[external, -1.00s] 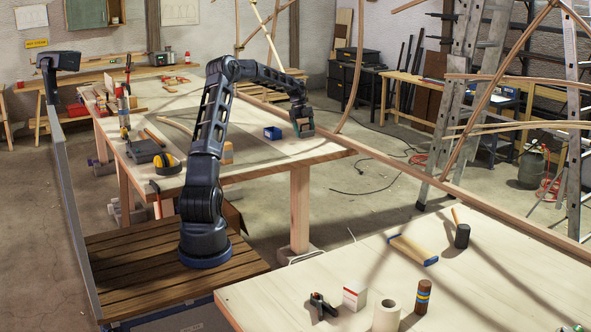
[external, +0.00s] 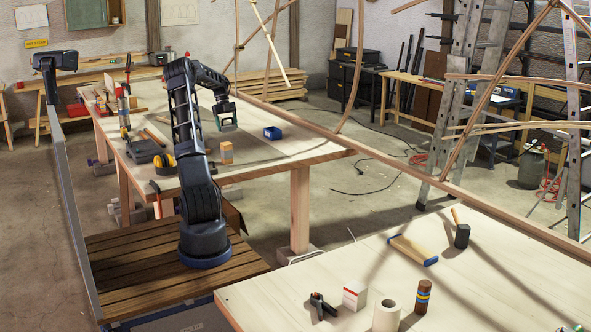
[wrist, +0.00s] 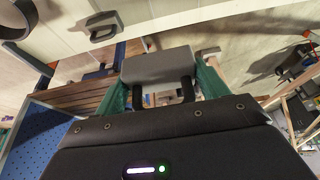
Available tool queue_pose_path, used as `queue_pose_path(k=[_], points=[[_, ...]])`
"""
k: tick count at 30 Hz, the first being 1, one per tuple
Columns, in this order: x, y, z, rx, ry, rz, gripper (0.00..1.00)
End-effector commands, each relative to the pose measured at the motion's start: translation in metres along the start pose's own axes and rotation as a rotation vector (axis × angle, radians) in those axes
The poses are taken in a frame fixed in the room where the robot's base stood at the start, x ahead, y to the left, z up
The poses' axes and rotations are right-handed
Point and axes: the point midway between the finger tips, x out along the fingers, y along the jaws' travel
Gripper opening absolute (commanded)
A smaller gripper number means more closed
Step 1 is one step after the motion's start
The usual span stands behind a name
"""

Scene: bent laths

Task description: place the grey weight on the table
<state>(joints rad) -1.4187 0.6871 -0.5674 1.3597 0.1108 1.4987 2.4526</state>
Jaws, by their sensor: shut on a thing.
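My gripper (wrist: 158,92) is shut on the grey weight (wrist: 158,64), a smooth grey block held between the green fingers in the wrist view.
An orange-tan block (external: 226,152) stands below my gripper in the picture. A long wooden lath (external: 390,170) runs past the table's right side.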

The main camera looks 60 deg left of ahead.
Motion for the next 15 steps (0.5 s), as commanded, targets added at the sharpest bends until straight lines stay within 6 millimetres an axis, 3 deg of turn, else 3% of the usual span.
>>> queue_pose_path(k=[3, 7, 15], points=[[-0.01, 0.042, 0.018, 0.0, 0.0, -0.001, 0.23], [-0.018, 0.08, 0.032, 0.005, -0.001, 0.002, 0.23], [-0.025, 0.122, 0.045, 0.013, -0.001, 0.004, 0.23]])
